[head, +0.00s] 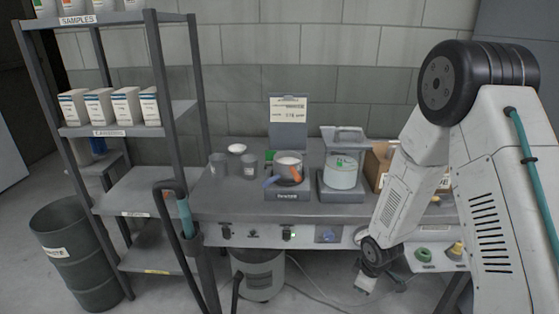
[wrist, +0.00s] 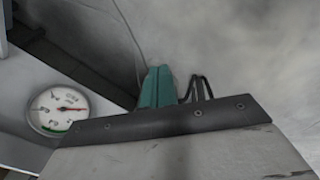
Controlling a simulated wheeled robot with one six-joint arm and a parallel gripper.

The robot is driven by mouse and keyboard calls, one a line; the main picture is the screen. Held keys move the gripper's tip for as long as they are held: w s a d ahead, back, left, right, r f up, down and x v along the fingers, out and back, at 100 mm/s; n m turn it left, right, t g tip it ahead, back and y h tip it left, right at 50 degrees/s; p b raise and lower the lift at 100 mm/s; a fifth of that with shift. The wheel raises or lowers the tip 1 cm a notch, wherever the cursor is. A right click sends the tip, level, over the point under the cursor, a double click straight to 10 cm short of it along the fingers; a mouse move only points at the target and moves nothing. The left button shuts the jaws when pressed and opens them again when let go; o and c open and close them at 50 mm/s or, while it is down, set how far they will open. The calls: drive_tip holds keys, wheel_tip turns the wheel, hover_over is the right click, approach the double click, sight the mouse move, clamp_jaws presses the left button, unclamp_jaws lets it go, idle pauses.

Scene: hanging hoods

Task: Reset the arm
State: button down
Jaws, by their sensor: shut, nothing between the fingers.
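My arm (head: 410,190) fills the right of the head view, bent at a large black joint and reaching down. My gripper (head: 366,284) hangs low in front of the bench, below its front panel, and is small there. In the wrist view two teal fingers (wrist: 157,88) lie side by side, shut and empty. The arm covers part of the bench's right end.
The grey bench (head: 235,195) holds a pan (head: 289,165) on a heater, a clear vessel (head: 340,172) and a cardboard box (head: 376,165). A shelf rack (head: 145,180) and a dark bin (head: 75,250) stand left. A round gauge (wrist: 58,109) shows in the wrist view.

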drive_tip(key=s+r+m, duration=0.3)
drive_tip(key=s+r, duration=0.6)
drive_tip(key=r, duration=0.4)
drive_tip(key=s+d+r+m, duration=0.1)
drive_tip(key=s+r+m, duration=0.3)
drive_tip(key=s+r, duration=0.5)
drive_tip(key=s+r+m, duration=0.4)
drive_tip(key=s+r, duration=0.6)
drive_tip(key=r, duration=0.7)
drive_tip(key=shift+d+r+g, duration=0.3)
drive_tip(key=shift+r+g, duration=0.1)
